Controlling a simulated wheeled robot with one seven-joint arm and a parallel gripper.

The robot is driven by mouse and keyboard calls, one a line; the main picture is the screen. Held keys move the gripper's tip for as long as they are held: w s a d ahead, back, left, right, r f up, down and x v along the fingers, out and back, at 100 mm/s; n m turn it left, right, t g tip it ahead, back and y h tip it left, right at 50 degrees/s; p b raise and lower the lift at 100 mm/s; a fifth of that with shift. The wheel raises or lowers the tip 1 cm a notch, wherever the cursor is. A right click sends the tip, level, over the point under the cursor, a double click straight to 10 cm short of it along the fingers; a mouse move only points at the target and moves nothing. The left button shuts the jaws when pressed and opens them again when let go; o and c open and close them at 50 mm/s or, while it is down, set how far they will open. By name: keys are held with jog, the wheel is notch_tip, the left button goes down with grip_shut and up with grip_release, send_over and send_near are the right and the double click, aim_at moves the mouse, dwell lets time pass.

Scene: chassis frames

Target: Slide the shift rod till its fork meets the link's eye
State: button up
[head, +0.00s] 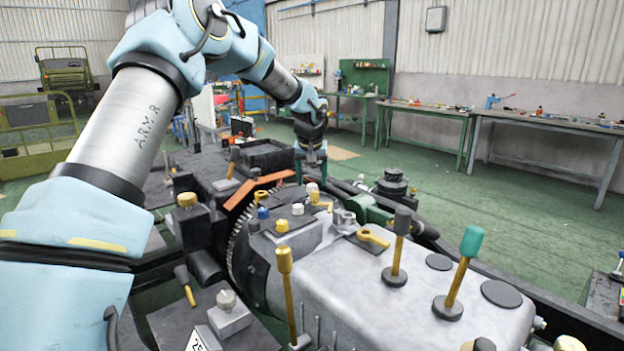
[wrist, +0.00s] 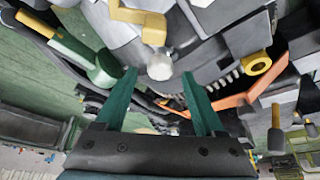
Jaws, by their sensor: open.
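My gripper (head: 312,166) is open, pointing down over the far end of the grey gearbox casing (head: 440,265). In the wrist view its two green fingers (wrist: 159,76) stand apart, and a pale round knob (wrist: 159,65) shows between their tips. I cannot tell whether they touch it. A yellow piece with a ring-shaped end (head: 373,237) lies on the casing. A bent yellow piece (wrist: 138,18) shows at the top of the wrist view. I cannot tell for certain which parts are the shift rod, its fork and the link's eye.
A green cylinder (wrist: 104,70) is left of the fingers. Upright levers with a teal grip (head: 470,242), a dark grip (head: 402,222) and a yellow grip (head: 284,262) rise from the nearer casing. An orange strip (head: 250,190) curves over the toothed wheel. Workbenches (head: 545,120) stand behind.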

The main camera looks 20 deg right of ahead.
jog(key=shift+w+d+f, duration=0.1)
jog(key=shift+w+f, duration=0.1)
jog(key=shift+f, duration=0.5)
grip_shut()
dwell(1.0)
